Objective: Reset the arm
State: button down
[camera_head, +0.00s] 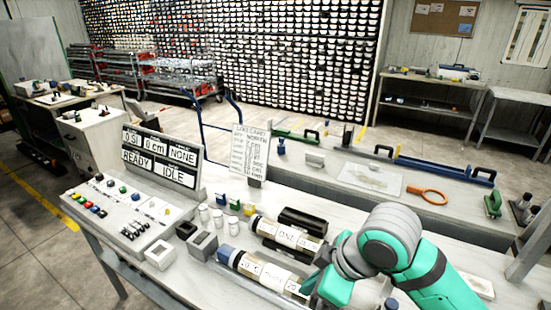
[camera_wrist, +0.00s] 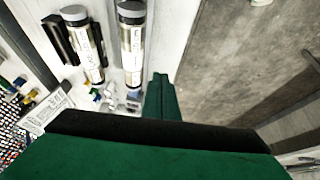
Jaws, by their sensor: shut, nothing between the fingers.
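My gripper (camera_head: 322,284) is green and hangs over the front edge area of the bench, beside the near clear core liner (camera_head: 262,270). In the wrist view its fingers (camera_wrist: 162,98) are shut with nothing between them. The near liner has a blue cap and a white label. A second clear liner (camera_head: 287,236) with a white label lies behind it, next to a black holder (camera_head: 303,219). Both liners also show at the top of the wrist view, apart from the fingers. My arm hides part of the bench on the right.
A control console (camera_head: 130,207) with a display panel (camera_head: 160,160) stands at the left. Small grey boxes (camera_head: 203,245) and white bottles (camera_head: 218,219) sit left of the liners. A magnifier with an orange handle (camera_head: 430,196) lies on the rear bench. Grey floor (camera_wrist: 235,60) is open beside the bench.

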jog(key=w+a+r+m+t+y, duration=0.3)
jog(key=w+a+t+y, duration=0.15)
jog(key=a, duration=0.35)
jog(key=w+a+r+m+t+y, duration=0.35)
jog(key=w+a+t, duration=0.2)
jog(key=a, duration=0.25)
jog(key=s+d+f+m+t+h, duration=0.2)
jog(key=s+f+m+h, duration=0.45)
jog(key=f, duration=0.55)
jog(key=s+d+f+m+t+h, duration=0.2)
jog(key=s+f+m+h, duration=0.4)
jog(key=f, duration=0.5)
jog(key=s+d+f+n+g, duration=0.1)
jog(key=s+d+f+n, duration=0.1)
jog(key=s, duration=1)
jog(key=s+d+f+n+g, duration=0.1)
jog(key=s+f+n, duration=0.3)
jog(key=s, duration=0.9)
jog(key=shift+d, duration=0.85)
